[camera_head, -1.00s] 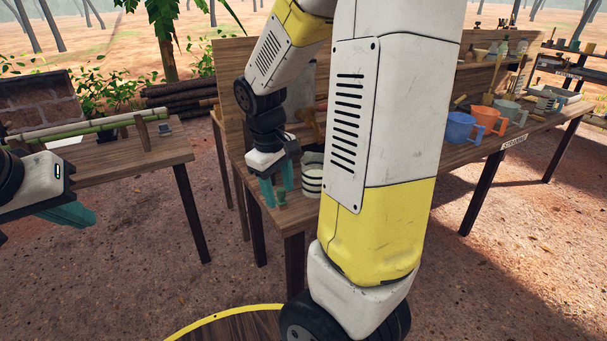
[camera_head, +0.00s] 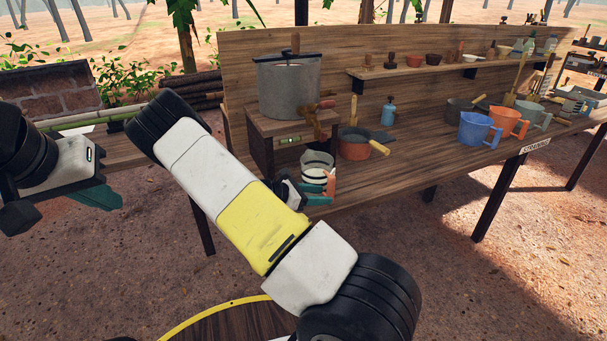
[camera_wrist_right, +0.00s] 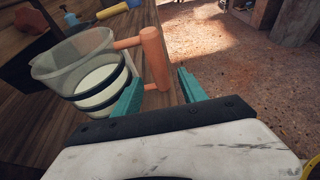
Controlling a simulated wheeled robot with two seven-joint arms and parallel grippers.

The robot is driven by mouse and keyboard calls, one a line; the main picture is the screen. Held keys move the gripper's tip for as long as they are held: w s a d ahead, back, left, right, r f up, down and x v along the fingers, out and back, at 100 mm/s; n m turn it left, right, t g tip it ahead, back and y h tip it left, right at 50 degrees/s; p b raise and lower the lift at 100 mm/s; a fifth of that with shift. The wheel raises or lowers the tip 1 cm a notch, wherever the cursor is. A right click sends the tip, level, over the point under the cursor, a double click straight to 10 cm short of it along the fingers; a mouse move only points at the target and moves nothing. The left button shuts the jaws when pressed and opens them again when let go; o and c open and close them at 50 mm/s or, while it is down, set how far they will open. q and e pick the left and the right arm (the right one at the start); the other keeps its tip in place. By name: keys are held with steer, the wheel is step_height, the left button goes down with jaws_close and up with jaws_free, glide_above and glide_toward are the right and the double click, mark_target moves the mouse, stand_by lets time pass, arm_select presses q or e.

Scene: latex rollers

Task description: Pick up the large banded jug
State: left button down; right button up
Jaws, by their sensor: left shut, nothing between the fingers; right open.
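The large banded jug (camera_head: 317,162) is a clear, whitish vessel with dark bands. It stands upright on the wooden bench, beside the small stand under the grey pot. In the right wrist view the jug (camera_wrist_right: 88,78) shows its orange handle (camera_wrist_right: 154,58) on its right side. My right gripper (camera_wrist_right: 160,90) is open, and the handle's lower part lies between the directions of its two teal fingers; I cannot tell whether they touch it. In the head view my right gripper (camera_head: 322,192) is low at the jug's front, partly hidden by my arm. My left gripper (camera_head: 95,197) is shut and empty, far left.
A grey lidded pot (camera_head: 288,85) sits on the stand. An orange pan (camera_head: 357,146) is right of the jug, with a blue bottle (camera_head: 388,112) behind. Blue and orange mugs (camera_head: 480,128) stand farther right. The bench front edge is close to the jug.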

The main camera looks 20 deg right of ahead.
steer(key=x, duration=0.7)
steer(key=shift+d+f, duration=0.1)
steer(key=shift+d, duration=0.1)
jaws_close()
stand_by(1.2)
